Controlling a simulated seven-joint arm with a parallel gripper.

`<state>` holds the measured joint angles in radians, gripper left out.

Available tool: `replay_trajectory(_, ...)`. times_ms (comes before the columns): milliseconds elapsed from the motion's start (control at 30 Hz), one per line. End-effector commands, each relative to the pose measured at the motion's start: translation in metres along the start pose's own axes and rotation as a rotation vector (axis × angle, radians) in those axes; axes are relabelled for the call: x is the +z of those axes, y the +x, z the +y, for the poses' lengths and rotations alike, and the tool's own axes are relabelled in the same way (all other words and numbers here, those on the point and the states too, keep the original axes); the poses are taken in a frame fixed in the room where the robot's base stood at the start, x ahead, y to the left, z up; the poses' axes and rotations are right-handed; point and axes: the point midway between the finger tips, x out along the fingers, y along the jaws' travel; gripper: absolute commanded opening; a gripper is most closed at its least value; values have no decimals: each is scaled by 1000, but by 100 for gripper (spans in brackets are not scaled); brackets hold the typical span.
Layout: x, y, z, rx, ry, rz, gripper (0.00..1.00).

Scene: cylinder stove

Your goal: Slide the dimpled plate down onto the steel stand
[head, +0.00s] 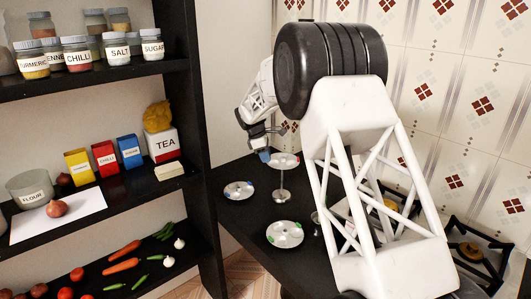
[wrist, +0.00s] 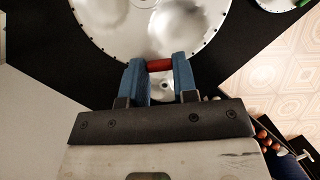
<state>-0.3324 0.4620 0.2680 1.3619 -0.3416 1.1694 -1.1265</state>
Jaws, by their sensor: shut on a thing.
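The dimpled plate with red marks (head: 288,161) is held up level near the back of the dark counter. In the wrist view the round metal plate (wrist: 105,25) fills the top, with its red tab (wrist: 160,66) between my fingers. My gripper (head: 264,155) is at the plate's left edge; its blue fingers (wrist: 160,75) are shut on the red tab. The steel stand (head: 281,182) shows below the plate in the head view as a thin post on a round base. I cannot tell whether the post passes through the plate; its top is hidden.
A blue-marked dimpled plate (head: 238,190) lies on the counter to the left. A green-marked one (head: 284,234) lies nearer the front. Dark shelves (head: 190,110) with jars stand at left. A stove (head: 472,252) is at right, partly behind my arm.

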Motion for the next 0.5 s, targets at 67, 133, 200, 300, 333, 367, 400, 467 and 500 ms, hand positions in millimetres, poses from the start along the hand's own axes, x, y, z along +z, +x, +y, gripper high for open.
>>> replay_trajectory(67, -2, 5, 0, 0, 0, 0, 3)
replay_trajectory(133, -3, 9, 0, 0, -1, 0, 3)
replay_trajectory(200, -4, 12, 0, 0, -1, 0, 3)
replay_trajectory(300, -6, 18, 0, -1, -1, 0, 3)
replay_trajectory(333, -6, 19, 0, -1, -1, 0, 3)
replay_trajectory(367, -7, 21, 0, -1, -1, 0, 3)
replay_trajectory(400, -8, 23, 0, -1, -1, 0, 3)
replay_trajectory(467, -9, 26, 0, -1, -1, 0, 3)
replay_trajectory(500, -10, 28, 0, 0, -1, 0, 3)
